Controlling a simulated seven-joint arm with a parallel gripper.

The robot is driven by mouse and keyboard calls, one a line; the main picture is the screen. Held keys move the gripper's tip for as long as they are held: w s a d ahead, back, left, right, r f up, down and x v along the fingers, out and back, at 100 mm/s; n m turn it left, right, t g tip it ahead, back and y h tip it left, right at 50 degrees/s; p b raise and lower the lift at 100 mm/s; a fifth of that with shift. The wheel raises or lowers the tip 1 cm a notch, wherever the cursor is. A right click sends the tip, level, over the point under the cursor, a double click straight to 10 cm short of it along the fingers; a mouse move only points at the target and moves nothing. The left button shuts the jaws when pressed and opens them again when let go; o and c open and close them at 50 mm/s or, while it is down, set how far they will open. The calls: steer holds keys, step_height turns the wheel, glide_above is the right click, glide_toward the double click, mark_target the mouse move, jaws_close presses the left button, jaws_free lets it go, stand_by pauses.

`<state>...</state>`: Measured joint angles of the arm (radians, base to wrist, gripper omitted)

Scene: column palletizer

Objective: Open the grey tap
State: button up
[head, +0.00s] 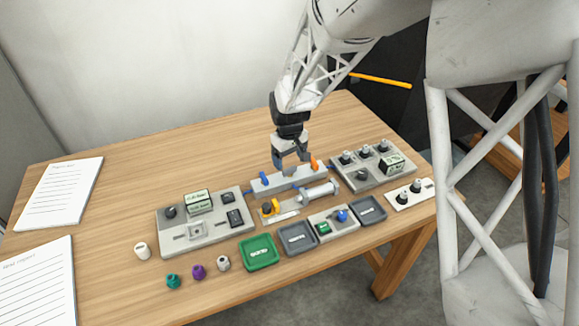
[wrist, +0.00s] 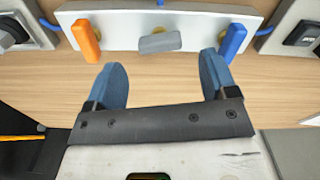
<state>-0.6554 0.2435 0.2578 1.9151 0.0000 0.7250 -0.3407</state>
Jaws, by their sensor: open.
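The grey tap (wrist: 160,43) shows in the wrist view, in the middle of a pale tap board (wrist: 190,16). Its handle lies nearly across the picture, on a brass-coloured stem. An orange tap (wrist: 90,38) is to its left and a blue tap (wrist: 233,41) to its right, both with handles pointing up and down in the picture. My gripper (wrist: 164,80) is open and empty, its two blue fingers spread below the grey tap in the picture. In the head view my gripper (head: 290,160) is at the tap board (head: 287,183); the grey tap cannot be made out there.
A grey panel (head: 240,203) with switches stands left of the tap board, and another panel with knobs (head: 372,180) stands right. A green tray (head: 258,250), grey trays (head: 297,238) and a cylinder fixture (head: 318,193) are in front. The left part of the table (head: 115,200) is mostly clear.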

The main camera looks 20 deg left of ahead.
mark_target(290, 168)
steer(key=shift+f, duration=1.95)
steer(key=shift+c, duration=0.3)
steer(key=c, duration=0.9)
steer(key=shift+m, duration=0.3)
steer(key=shift+o, duration=0.2)
steer(key=shift+m, duration=1)
steer(key=o, duration=0.9)
